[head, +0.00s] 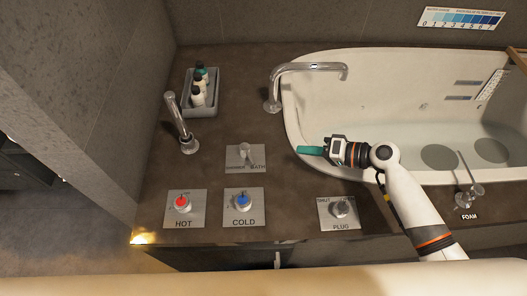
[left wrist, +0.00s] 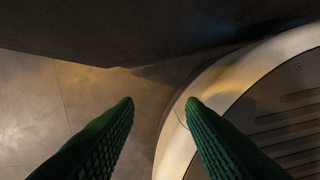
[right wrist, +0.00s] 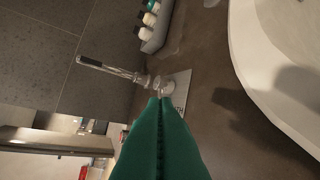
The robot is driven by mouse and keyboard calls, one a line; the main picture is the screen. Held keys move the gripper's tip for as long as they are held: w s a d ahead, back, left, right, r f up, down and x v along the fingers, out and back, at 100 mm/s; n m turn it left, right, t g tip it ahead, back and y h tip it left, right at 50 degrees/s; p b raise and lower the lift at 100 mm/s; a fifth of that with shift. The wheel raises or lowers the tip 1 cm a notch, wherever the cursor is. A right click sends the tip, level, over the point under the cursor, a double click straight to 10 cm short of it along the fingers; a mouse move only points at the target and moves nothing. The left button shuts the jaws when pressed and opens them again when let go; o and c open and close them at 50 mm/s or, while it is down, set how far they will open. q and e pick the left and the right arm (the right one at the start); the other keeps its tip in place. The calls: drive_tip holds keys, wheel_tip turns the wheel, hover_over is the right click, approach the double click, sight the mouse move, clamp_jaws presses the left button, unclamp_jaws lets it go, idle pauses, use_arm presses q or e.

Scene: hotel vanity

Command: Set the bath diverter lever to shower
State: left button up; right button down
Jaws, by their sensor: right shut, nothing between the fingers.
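The diverter lever (head: 245,150) is a small chrome lever on a metal plate (head: 232,161) marked for shower and bath, left of the tub. It looks close to the middle of the plate; I cannot tell exactly which way it leans. My right gripper (head: 300,149) is shut and empty, with green fingers pointing left toward the lever, apart from it and to its right. In the right wrist view, the lever's round base (right wrist: 176,84) shows just beyond the shut fingertips (right wrist: 160,101). My left gripper (left wrist: 160,104) is open and empty, away from the counter top.
A chrome hand shower (head: 180,120) stands left of the lever, beside a tray (head: 186,112) of bottles. The hot knob (head: 182,203), cold knob (head: 242,201) and plug knob (head: 341,208) line the front. The curved spout (head: 310,68) reaches over the tub (head: 300,118).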

drive_tip(key=shift+a, duration=0.1)
approach(249, 152)
drive_tip(key=shift+w+a+r, duration=0.2)
drive_tip(key=shift+w, duration=0.3)
drive_tip(key=shift+w+a+r, duration=0.15)
drive_tip(key=shift+w+r, duration=0.05)
drive_tip(key=shift+w, duration=0.35)
drive_tip(key=a+f, duration=0.2)
drive_tip(key=a, duration=0.1)
drive_tip(key=shift+s, duration=0.35)
drive_tip(key=shift+s+a+f, duration=0.2)
drive_tip(key=shift+s+a, duration=0.05)
drive_tip(key=shift+a, duration=0.15)
use_arm(q)
drive_tip(key=shift+w+r, duration=0.2)
drive_tip(key=shift+w, duration=0.05)
drive_tip(key=shift+d+r, duration=0.1)
use_arm(e)
drive_tip(key=shift+a, duration=0.15)
